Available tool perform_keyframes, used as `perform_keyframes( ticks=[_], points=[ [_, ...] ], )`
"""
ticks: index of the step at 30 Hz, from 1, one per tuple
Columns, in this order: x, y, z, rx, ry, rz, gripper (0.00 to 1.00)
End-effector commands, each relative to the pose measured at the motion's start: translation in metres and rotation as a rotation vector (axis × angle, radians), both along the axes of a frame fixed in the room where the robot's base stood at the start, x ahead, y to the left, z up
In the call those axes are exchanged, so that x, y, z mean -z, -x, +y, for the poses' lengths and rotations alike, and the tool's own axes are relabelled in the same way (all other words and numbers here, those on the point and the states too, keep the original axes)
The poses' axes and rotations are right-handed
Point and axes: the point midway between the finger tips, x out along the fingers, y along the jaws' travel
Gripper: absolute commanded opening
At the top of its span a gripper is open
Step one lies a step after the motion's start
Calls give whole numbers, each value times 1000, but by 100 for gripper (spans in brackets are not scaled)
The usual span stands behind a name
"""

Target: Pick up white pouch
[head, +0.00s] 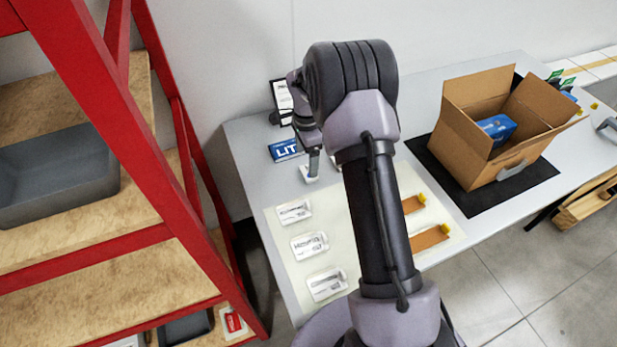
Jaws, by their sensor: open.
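Three white pouches with printed labels lie in a column on the cream mat (375,276): a far one (294,212), a middle one (309,245) and a near one (326,284). My gripper (312,168) points down beyond the far pouch, near the back edge of the mat. It is open, and my arm hides part of it. A small whitish shape shows at its fingertips; I cannot tell whether it is a finger or another pouch. The three clear pouches are apart from the gripper.
A blue-and-white box (285,150) lies just left of my gripper. Brown strips with yellow ends (430,237) lie right of my arm. An open cardboard box (477,150) holding a blue pack stands on a black mat (530,178). A red shelf rack (150,150) stands left.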

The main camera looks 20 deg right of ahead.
Motion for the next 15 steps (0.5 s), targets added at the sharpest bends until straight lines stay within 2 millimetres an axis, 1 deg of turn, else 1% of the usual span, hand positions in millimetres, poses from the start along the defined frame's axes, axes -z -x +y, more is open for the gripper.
perform_keyframes(
  ticks=[5, 9, 10, 12, 15],
  points=[
    [19, 0, 1, -1, 0, 0, 85],
    [49, 0, 4, -2, 0, 1, 85],
    [54, 0, 3, -1, 0, 1, 85],
    [58, 0, 3, -1, 1, -1, 85],
    [56, -1, 3, -1, 1, -2, 85]
  ],
)
